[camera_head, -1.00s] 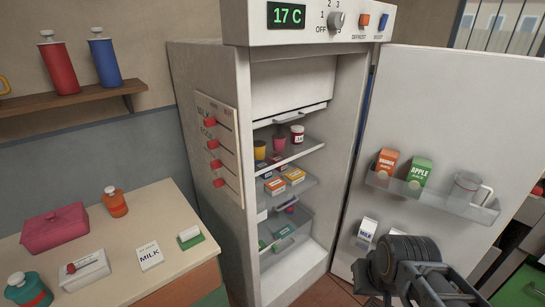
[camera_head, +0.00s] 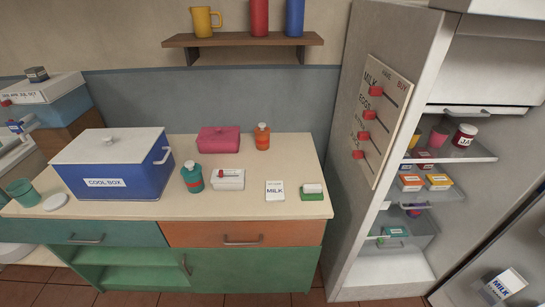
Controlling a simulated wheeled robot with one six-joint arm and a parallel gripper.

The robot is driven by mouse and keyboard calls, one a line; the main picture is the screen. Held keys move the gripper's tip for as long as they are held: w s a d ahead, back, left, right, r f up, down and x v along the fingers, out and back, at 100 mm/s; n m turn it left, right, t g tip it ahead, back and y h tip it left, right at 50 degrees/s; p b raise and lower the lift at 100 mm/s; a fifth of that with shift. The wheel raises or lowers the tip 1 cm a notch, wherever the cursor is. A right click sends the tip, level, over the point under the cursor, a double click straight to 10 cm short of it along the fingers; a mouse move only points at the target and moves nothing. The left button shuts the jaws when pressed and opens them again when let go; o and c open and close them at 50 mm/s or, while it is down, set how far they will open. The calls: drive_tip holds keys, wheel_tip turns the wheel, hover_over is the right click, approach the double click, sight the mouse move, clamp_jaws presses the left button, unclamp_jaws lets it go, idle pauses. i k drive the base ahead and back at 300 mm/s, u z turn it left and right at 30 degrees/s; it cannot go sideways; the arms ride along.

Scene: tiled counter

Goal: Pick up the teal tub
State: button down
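A teal tub (camera_head: 21,192), shaped like an open cup, stands at the far left end of the counter (camera_head: 130,208). A flat white disc (camera_head: 55,202), perhaps a lid, lies beside it to the right.
A blue cool box (camera_head: 120,172) with a white lid stands right of the tub. A pink box (camera_head: 218,140), an orange flask (camera_head: 262,137), a white box (camera_head: 228,180) and a milk card (camera_head: 275,190) are farther right. The fridge (camera_head: 388,262) stands open.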

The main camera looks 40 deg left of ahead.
sight(195, 184)
drive_tip(key=u, duration=3.9)
drive_tip(key=i, duration=2.85)
drive_tip(key=z, duration=3.2)
